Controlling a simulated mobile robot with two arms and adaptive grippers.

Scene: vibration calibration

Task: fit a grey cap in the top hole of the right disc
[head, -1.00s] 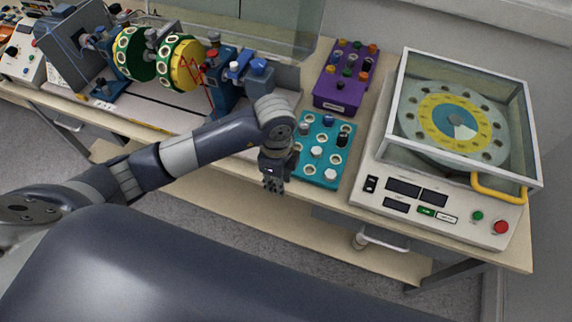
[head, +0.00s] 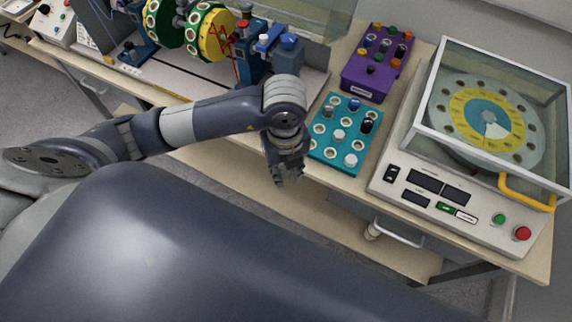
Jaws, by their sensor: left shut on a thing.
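The right disc (head: 214,38) has a yellow face and a green rim with white-ringed holes. It stands on the shaft at the upper left, its top close to the picture's upper edge. The left disc (head: 160,25) is beside it, partly cut off. My left gripper (head: 287,174) points down, just in front of the teal cap block (head: 326,153), away from the discs. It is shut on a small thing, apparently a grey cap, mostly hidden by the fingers. White caps (head: 351,160), a black cap and a blue cap sit in the block. My right gripper is out of view.
A purple block (head: 364,84) with coloured caps stands behind the teal one. A balancing machine with a clear-walled cover and yellow handle (head: 526,193) fills the right. Blue supports (head: 287,55) stand between the disc and my arm. The front bench edge is near my gripper.

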